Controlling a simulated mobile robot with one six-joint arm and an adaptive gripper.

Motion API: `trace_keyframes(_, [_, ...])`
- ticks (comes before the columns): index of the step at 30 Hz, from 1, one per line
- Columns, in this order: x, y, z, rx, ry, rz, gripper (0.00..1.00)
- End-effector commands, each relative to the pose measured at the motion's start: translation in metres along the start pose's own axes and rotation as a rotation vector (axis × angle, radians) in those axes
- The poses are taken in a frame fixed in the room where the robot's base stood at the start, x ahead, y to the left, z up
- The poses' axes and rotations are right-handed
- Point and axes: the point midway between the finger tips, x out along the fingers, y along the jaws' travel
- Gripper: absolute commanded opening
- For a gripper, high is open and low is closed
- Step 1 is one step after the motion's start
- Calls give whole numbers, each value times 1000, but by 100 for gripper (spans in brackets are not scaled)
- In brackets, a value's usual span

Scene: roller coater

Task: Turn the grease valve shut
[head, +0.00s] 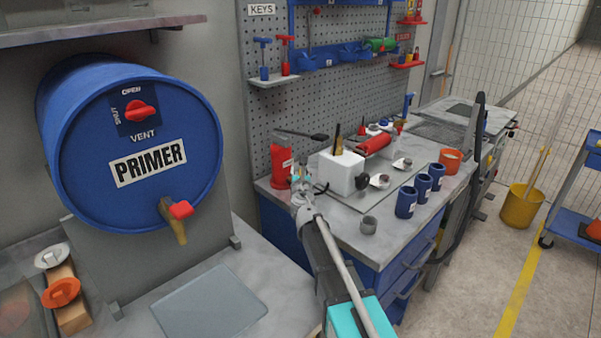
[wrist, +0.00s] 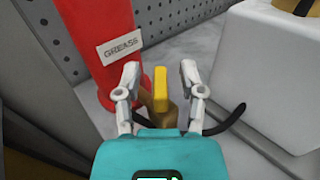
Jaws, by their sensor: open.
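The red grease container (head: 281,168) stands at the back left corner of the workbench in the head view. It also shows in the wrist view (wrist: 95,40), with a white GREASE label. The yellow valve handle (wrist: 160,90) sits on a brass-coloured valve body (wrist: 175,115) at the container's right side. My gripper (wrist: 159,76) is open, with one finger on each side of the yellow handle. I cannot tell whether either finger touches it. In the head view my gripper (head: 303,190) hides the valve.
A white block (head: 341,172) holding brushes stands just right of the gripper. A thin black curved piece (wrist: 228,122) lies beside the right finger. Blue cups (head: 406,202) stand further right. The pegboard (head: 262,125) rises behind. A blue PRIMER drum (head: 150,195) is at left.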

Motion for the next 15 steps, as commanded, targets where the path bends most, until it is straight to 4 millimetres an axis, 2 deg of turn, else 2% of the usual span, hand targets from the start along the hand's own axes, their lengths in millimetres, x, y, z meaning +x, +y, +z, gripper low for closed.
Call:
trace_keyframes(9, [1,0,0,0,0,0,50])
trace_keyframes(15, [1,0,0,0,0,0,12])
